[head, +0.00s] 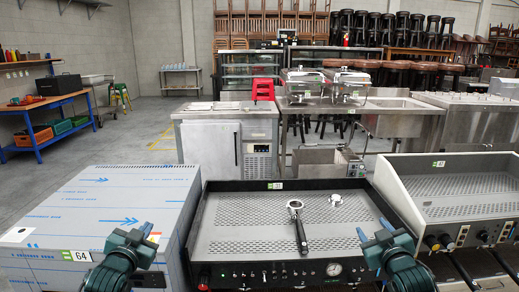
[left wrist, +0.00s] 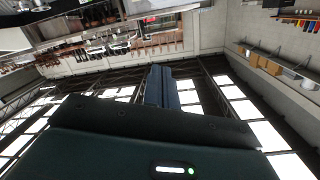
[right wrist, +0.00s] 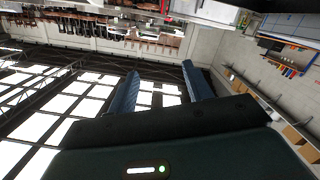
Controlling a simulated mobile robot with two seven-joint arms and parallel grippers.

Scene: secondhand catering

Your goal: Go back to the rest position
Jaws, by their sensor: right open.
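My left gripper (head: 146,230) is at the lower left of the head view, above the front of a film-covered steel box (head: 105,205). In the left wrist view its blue fingers (left wrist: 161,86) are together, with nothing seen between them. My right gripper (head: 373,234) is at the lower right of the head view, near the right front corner of the black-framed machine top (head: 255,212). In the right wrist view its fingers (right wrist: 160,92) are apart and the gap is empty. Both wrist cameras look toward the room and its windowed roof.
A portafilter (head: 299,228) and a small round metal part (head: 336,200) lie on the machine top between my grippers. Another machine (head: 455,200) stands close on the right. Steel counters (head: 228,140) stand behind. A workbench (head: 52,103) is far left, with open floor before it.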

